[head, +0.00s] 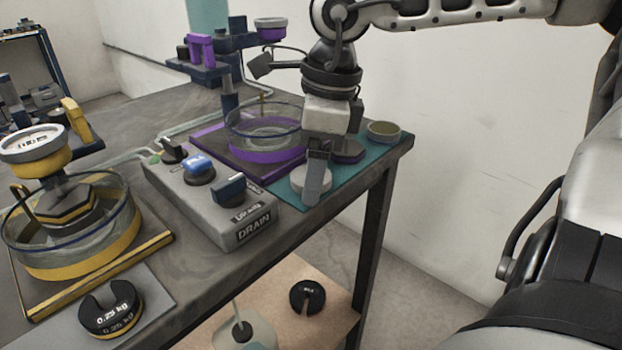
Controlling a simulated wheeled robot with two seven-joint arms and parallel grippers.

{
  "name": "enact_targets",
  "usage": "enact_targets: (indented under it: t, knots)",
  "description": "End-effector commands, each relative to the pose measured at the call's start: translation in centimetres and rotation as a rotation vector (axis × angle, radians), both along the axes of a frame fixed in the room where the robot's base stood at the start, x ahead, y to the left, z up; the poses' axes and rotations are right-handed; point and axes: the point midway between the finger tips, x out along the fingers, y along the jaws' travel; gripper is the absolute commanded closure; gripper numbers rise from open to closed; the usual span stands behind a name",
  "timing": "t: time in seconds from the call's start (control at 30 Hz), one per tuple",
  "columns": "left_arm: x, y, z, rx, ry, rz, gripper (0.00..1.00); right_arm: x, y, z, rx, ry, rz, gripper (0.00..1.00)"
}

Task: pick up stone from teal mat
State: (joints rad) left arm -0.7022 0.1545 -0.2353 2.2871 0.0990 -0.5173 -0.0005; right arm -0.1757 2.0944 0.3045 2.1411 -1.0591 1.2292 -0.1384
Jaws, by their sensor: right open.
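The teal mat (347,182) lies on the right end of the workbench. A pale grey, rounded piece that looks like the stone (299,178) sits on its near left part, partly hidden behind a finger of my right gripper (320,172). The gripper points down over the mat and is open, with nothing seen between its fingers. I cannot tell whether the finger touches the stone. A dark purple-grey flat piece (348,151) and a small olive round dish (384,131) also sit on the mat. My left gripper is out of view.
A clear basin with a purple base (266,152) stands just left of the mat. A grey control box marked DRAIN (212,207) is in front of it. A yellow-based basin (75,262) and slotted weight (110,309) are at left. The bench edge is close to the mat.

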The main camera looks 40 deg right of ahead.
Motion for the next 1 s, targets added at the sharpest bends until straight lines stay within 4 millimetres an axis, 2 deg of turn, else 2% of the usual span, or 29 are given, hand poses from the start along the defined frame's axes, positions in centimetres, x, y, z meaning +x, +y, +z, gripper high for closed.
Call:
enact_targets:
  t: [0.1, 0.27, 0.3, 0.57, 0.73, 0.87, 1.0]
  knots:
    - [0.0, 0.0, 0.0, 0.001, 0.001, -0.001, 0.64, 0.0, 0.0, 0.0, 0.0, 0.0, 0.0, 0.26]
    - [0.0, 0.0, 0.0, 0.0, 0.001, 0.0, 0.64, 0.0, 0.0, 0.0, 0.0, 0.0, 0.0, 0.71]
    - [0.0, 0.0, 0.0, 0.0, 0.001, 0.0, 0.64, 0.0, 0.0, 0.0, 0.0, 0.0, 0.0, 0.73]
    - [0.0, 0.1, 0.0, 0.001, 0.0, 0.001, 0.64, 0.0, 0.0, 0.1, 0.0, 0.0, 0.0, 0.73]
    - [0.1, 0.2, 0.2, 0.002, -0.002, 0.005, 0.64, 0.1, 0.0, 1.0, -0.001, -0.003, 0.0, 0.73]
    - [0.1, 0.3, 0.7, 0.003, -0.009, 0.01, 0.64, 0.1, 0.0, 2.7, -0.001, -0.004, -0.002, 0.73]
    - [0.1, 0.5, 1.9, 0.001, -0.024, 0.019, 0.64, 0.1, 0.0, 6.1, -0.002, -0.006, -0.002, 0.73]
